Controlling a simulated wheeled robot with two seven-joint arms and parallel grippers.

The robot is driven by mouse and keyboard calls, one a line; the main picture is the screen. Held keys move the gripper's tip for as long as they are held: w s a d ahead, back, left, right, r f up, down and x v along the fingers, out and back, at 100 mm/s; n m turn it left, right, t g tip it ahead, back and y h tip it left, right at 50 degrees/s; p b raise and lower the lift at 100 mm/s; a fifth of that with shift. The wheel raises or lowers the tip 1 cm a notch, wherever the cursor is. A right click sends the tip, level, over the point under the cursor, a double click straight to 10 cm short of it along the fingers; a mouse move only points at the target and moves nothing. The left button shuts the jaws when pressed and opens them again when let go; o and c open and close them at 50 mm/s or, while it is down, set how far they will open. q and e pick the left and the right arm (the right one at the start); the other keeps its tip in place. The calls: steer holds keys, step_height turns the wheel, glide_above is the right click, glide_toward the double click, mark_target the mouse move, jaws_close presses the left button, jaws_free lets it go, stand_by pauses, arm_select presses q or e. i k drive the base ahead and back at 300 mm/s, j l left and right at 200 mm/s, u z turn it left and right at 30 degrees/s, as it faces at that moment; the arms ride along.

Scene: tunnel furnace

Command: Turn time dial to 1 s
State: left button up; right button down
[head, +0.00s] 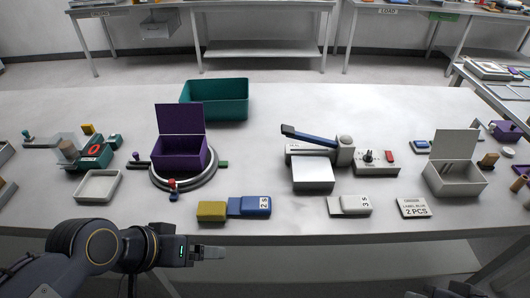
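The time dial (368,156) is a small dark knob on top of a pale grey control box (375,168), right of centre on the table. A red button or switch (390,155) sits beside it. The dial's markings are too small to read. My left gripper (210,252) is at the table's front edge, left of centre, pointing right. It is well away from the dial and touches nothing visible; its finger gap cannot be made out. Dark parts at the bottom edge on the right look like my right gripper (413,294), mostly cut off. Nothing touches the dial.
A sealer-like press with a blue lever (310,136) stands just left of the control box. A block marked 3 s (350,206) and a label card (413,208) lie in front. An open pale box (455,178) is to the right. Yellow (211,211) and blue (252,206) blocks lie near the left gripper.

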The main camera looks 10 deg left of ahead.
mark_target(368, 157)
steer(key=i+l+u, duration=0.1)
steer(key=l+u, duration=0.2)
steer(key=u, duration=0.15)
steer(key=i+l+u, duration=0.1)
steer(key=l+u, duration=0.35)
steer(key=j, duration=0.15)
